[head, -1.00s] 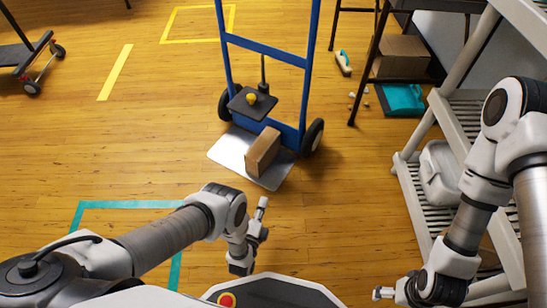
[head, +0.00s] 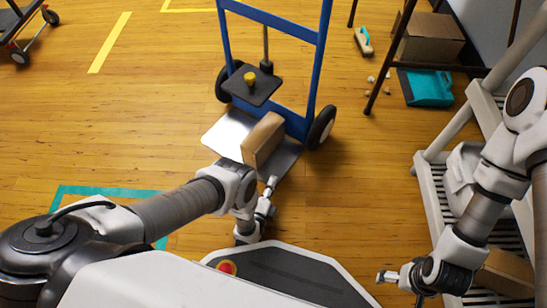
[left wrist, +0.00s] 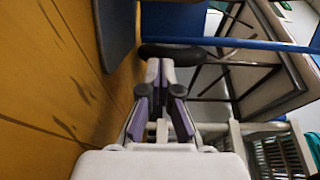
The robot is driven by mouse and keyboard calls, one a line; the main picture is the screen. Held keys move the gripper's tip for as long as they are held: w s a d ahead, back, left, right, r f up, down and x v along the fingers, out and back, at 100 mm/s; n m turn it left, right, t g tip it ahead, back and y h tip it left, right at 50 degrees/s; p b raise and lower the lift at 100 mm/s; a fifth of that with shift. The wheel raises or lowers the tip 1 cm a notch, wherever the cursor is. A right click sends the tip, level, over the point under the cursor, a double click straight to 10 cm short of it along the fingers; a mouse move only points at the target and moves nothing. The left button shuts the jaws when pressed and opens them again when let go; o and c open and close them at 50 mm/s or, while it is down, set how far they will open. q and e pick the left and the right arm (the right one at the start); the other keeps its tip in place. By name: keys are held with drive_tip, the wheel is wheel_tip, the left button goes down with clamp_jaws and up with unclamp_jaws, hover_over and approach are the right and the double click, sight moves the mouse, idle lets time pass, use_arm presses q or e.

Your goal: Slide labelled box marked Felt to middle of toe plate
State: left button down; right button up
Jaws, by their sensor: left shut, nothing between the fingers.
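A brown cardboard box (head: 263,138) stands on the silver toe plate (head: 222,136) of a blue hand truck (head: 270,47), right of the plate's middle. No label on it can be read. My left gripper (head: 271,186) is shut and empty, low by the plate's near right edge, in front of the box; I cannot tell whether it touches either. In the left wrist view its fingers (left wrist: 161,73) are together with nothing between them. My right gripper (head: 386,277) is at the lower right, away from the box; its jaw opening is unclear.
A slatted shelf (head: 428,185) stands at right. A teal dustpan (head: 425,87) and another cardboard box (head: 431,38) lie at upper right. Open wooden floor (head: 120,130) lies left of the truck.

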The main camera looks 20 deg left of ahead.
use_arm(q)
drive_tip(key=w+b, duration=0.1)
drive_tip(key=w, duration=0.2)
drive_tip(key=w+b, duration=0.2)
drive_tip(key=w, duration=0.1)
drive_tip(key=w+b, duration=0.1)
drive_tip(key=w, duration=0.2)
drive_tip(key=shift+d+f+b, duration=0.2)
drive_tip(key=shift+f+b, duration=0.1)
drive_tip(key=shift+f, duration=0.05)
drive_tip(key=shift+w+a+b, duration=0.15)
drive_tip(key=shift+w+b, duration=0.2)
drive_tip(key=shift+w, duration=0.4)
drive_tip(key=a, duration=0.2)
drive_tip(key=shift+w+a+r+b, duration=0.1)
drive_tip(key=shift+w+a+b, duration=0.15)
drive_tip(key=shift+a+b, duration=0.15)
drive_tip(key=shift+w+a+r, duration=0.1)
drive_tip(key=shift+a, duration=0.25)
